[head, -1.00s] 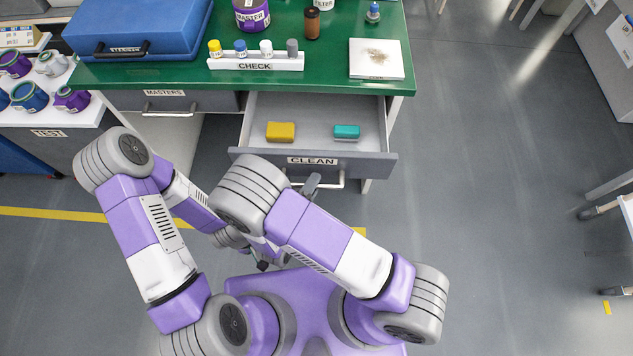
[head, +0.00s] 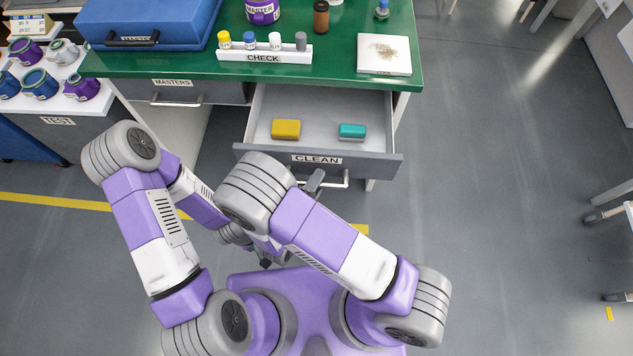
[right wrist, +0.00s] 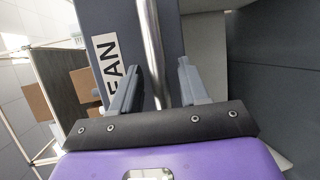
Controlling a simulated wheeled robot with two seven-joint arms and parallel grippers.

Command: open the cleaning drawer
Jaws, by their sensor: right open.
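The cleaning drawer (head: 300,158), labelled CLEAN, stands well out from under the green desk. A yellow sponge (head: 286,129) and a teal sponge (head: 352,131) lie inside it. Its metal bar handle (head: 338,182) is on the front; my right arm partly hides it. My right gripper (head: 314,183) is at the handle. In the right wrist view, the right gripper (right wrist: 157,82) is open, with the handle bar (right wrist: 151,45) running between its spread fingers. My left gripper (head: 266,260) is low near my body, mostly hidden behind my right arm, its jaws unclear.
The green desk top (head: 190,65) carries a blue case (head: 150,22), a CHECK rack (head: 265,54) and a white tile (head: 384,66). A shut MASTERS drawer (head: 190,92) is to the left. A TEST stand (head: 60,125) stands further left.

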